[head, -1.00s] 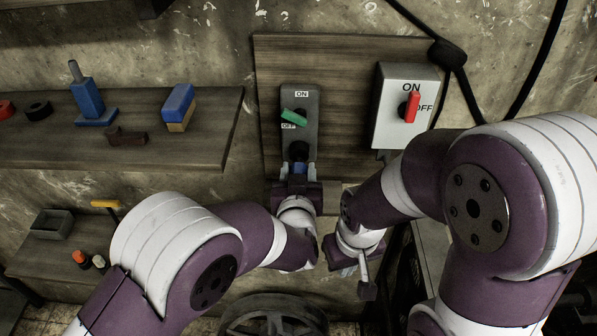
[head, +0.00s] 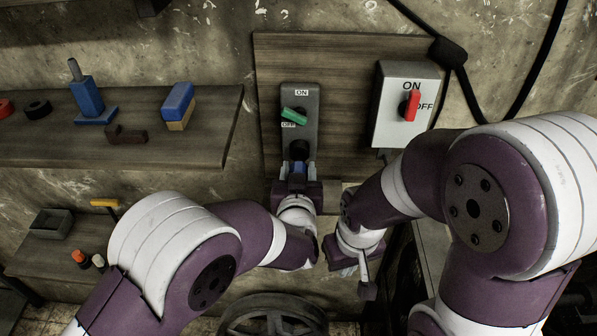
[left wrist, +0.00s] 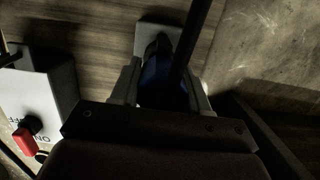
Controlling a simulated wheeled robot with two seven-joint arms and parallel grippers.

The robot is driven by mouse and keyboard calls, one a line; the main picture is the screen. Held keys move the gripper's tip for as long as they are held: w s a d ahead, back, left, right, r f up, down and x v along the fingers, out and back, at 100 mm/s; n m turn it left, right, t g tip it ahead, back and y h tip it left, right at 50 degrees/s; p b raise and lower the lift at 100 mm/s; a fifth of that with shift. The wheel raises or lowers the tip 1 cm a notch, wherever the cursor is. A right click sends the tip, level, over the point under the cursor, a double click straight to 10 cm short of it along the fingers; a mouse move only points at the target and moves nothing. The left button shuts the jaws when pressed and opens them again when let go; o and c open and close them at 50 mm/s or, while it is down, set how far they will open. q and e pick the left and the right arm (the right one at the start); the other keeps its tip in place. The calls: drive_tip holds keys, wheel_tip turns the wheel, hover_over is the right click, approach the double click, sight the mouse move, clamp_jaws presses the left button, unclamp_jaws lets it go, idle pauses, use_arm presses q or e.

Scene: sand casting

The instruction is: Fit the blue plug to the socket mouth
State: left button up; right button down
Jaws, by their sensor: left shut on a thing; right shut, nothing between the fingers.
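My left gripper (head: 298,173) is shut on the blue plug (head: 298,170), just below the dark round socket mouth (head: 299,150). The mouth is at the lower end of a grey switch panel (head: 313,130) on the wooden board. The plug's upper end meets or overlaps the mouth in the picture; I cannot tell whether it is inside. In the left wrist view the blue plug (left wrist: 154,75) sits between the fingers, its far end dark and close to the panel, with a black strip crossing in front. My right gripper (head: 347,267) is shut and empty, lower right.
The panel has a green lever (head: 293,115) tilted between ON and OFF. A grey box with a red lever (head: 413,105) is at right, with black cables above. A wooden shelf (head: 40,140) at left holds blue blocks and dark pieces. A lower shelf (head: 45,262) holds a grey tray.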

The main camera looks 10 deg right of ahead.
use_arm(q)
drive_tip(key=shift+r+b+x, duration=0.2)
drive_tip(key=shift+b+x, duration=0.15)
drive_tip(key=shift+x, duration=0.95)
idle(0.4)
drive_tip(key=o, duration=1.2)
drive_tip(key=shift+s, duration=0.25)
drive_tip(key=b+v, duration=0.3)
drive_tip(key=v, duration=0.9)
drive_tip(key=shift+s+a+b, duration=0.1)
drive_tip(key=shift+b, duration=0.2)
